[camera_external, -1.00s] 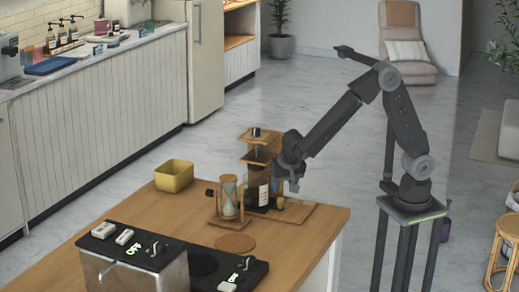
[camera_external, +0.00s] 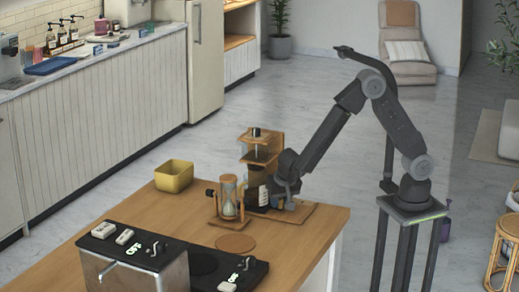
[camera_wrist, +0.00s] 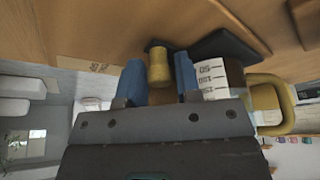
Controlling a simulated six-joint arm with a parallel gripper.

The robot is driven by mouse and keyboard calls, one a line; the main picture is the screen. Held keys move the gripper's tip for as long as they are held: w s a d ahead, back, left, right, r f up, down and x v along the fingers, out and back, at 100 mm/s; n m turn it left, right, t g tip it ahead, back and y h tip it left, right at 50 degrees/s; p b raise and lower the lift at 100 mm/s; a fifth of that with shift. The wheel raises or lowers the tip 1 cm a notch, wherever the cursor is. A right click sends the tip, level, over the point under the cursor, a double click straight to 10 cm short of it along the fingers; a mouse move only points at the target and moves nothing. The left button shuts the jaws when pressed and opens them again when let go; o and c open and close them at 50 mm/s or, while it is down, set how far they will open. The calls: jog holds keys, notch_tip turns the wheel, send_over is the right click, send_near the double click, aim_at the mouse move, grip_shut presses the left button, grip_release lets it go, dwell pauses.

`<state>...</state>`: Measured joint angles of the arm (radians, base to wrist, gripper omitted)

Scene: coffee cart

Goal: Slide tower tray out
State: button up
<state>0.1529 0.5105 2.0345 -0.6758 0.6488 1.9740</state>
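The wooden coffee tower (camera_external: 262,139) stands on the wooden counter, with a dark carafe (camera_external: 256,177) low in it. In the wrist view, a brass-coloured knob (camera_wrist: 159,66) sits between the two blue fingers of my gripper (camera_wrist: 159,76). Only narrow gaps show beside it, so the fingers look open around the knob. In the external view my gripper (camera_external: 285,199) is low at the tower's right side and hides the knob. The tray itself is mostly hidden; I cannot make out its edges.
An hourglass (camera_external: 229,198) in a wooden stand is close to the tower's left front. A yellow bin (camera_external: 174,176), a round coaster (camera_external: 235,243) and a coffee machine (camera_external: 135,258) are on the counter. The counter's right end is clear.

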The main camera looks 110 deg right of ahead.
grip_shut()
jog(key=s+a, duration=0.8)
jog(key=shift+a, duration=0.1)
jog(key=shift+o, duration=1.8)
grip_release()
jog(key=v, duration=1.4)
jog(key=shift+s+f, duration=0.1)
